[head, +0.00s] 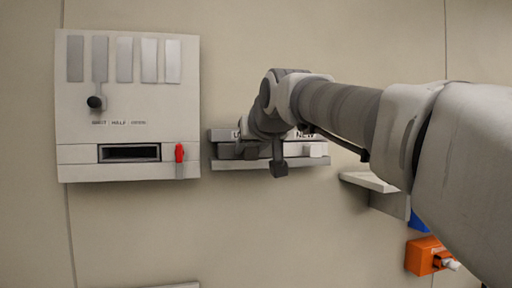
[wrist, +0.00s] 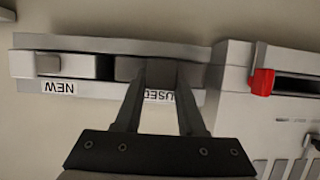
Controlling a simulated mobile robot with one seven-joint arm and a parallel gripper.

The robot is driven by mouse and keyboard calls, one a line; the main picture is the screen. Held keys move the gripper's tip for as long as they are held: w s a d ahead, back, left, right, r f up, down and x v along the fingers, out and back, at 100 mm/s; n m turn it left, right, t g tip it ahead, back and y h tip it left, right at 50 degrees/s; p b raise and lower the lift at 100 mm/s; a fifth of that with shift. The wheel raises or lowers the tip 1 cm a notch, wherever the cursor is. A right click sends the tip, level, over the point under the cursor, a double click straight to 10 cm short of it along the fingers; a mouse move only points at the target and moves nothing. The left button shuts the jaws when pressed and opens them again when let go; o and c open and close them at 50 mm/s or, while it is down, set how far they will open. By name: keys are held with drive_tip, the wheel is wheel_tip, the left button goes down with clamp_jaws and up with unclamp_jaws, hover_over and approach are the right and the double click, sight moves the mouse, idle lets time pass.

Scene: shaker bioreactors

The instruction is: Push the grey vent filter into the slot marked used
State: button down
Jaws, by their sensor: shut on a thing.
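The wall holder (head: 222,164) has a slot labelled USED on its left and one labelled NEW on its right. It appears upside down in the wrist view (wrist: 150,44), where the USED label (wrist: 158,95) is partly hidden by a finger. My gripper (head: 265,160) is in front of the USED side, its fingers reaching to the holder. In the wrist view my gripper (wrist: 165,75) is shut on a dark grey block, apparently the grey vent filter (wrist: 162,74), at the USED slot. How deep it sits is hidden.
A white block (wrist: 48,64) sits in the NEW slot. A panel (head: 75,130) with a dark opening, a black knob (head: 95,102) and a red lever (head: 180,152) stands close left of the holder. A shelf (head: 368,181) and an orange box (head: 424,255) are at the right.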

drive_tip(key=shift+w+a, duration=0.1)
drive_tip(key=shift+w, duration=0.35)
drive_tip(key=shift+c, duration=2.1)
unclamp_jaws()
drive_tip(key=b+v, duration=0.2)
drive_tip(key=v, duration=1.5)
drive_tip(key=shift+s, duration=0.25)
drive_tip(key=shift+r, duration=0.15)
drive_tip(key=s+d+f+m+g+h, duration=0.1)
drive_tip(key=s+d+f, duration=0.3)
drive_tip(key=f, duration=0.9)
drive_tip(key=s+d+f+m+g+h, duration=0.1)
drive_tip(key=s+d+f+g, duration=0.2)
drive_tip(key=f, duration=1.1)
drive_tip(key=s+d+f+m+g+h, duration=0.1)
drive_tip(key=s+d+f+g, duration=0.2)
drive_tip(key=s+f, duration=0.5)
wheel_tip(320, 180, down, 7)
drive_tip(key=shift+s+d+r+h, duration=0.3)
drive_tip(key=shift+d+h, duration=0.1)
drive_tip(key=shift+d, duration=0.4)
